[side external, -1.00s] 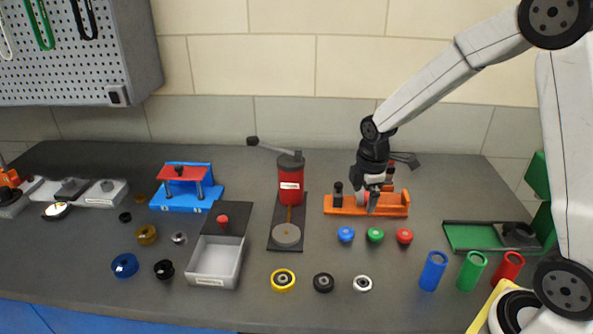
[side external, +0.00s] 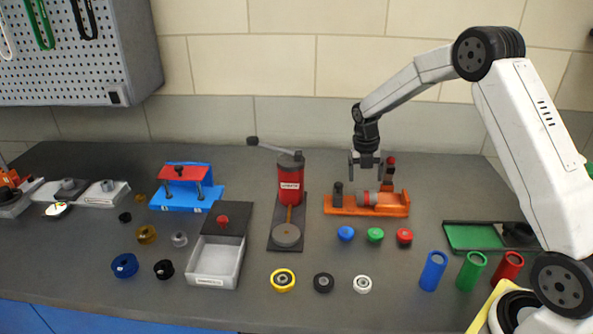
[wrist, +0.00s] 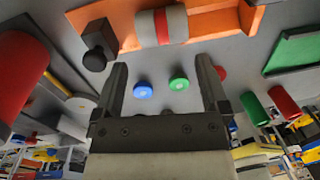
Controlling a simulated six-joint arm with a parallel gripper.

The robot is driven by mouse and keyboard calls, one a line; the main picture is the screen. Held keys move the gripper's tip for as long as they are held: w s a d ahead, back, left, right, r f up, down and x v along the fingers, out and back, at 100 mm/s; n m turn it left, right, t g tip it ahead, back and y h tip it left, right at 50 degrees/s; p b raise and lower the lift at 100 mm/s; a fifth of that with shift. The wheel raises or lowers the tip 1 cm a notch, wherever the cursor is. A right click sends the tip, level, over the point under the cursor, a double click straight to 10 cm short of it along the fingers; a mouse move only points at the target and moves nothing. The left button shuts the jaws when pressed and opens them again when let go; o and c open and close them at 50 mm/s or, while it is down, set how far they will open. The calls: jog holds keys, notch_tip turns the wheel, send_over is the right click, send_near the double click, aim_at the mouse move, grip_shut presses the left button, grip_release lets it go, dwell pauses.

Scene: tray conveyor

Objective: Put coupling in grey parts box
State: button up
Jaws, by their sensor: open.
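The coupling appears to be the grey cylinder with a red band (side external: 368,198). It lies on its side in the orange fixture (side external: 338,208), and it also shows at the top of the wrist view (wrist: 146,28). My gripper (side external: 365,166) is open and empty just above it, fingers pointing down; both fingers show in the wrist view (wrist: 162,70). The grey parts box (side external: 217,279) stands left of centre near the front. Its open compartment looks empty, and a dark panel with a red knob (side external: 222,221) adjoins its back.
A red press (side external: 290,185) with a grey disc base stands between the fixture and the box. Blue, green and red caps (side external: 375,235) lie before the fixture. Yellow, black and white rings (side external: 283,280) lie right of the box.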

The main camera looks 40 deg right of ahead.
aim_at(366, 191)
jog(key=shift+w+d+f+n, duration=0.15)
jog(key=shift+d+n, duration=0.1)
jog(key=shift+n, duration=0.15)
jog(key=shift+d+f, duration=0.1)
jog(key=shift+f, duration=1.15)
jog(key=shift+s+f, duration=0.1)
jog(key=shift+s, duration=0.1)
jog(key=shift+s+d+f, duration=0.1)
jog(key=shift+s+f, duration=0.05)
jog(key=shift+f, duration=1.1)
jog(key=shift+s+d+f, duration=0.1)
jog(key=shift+f, duration=1.15)
jog(key=c, duration=1.3)
jog(key=shift+o, duration=0.2)
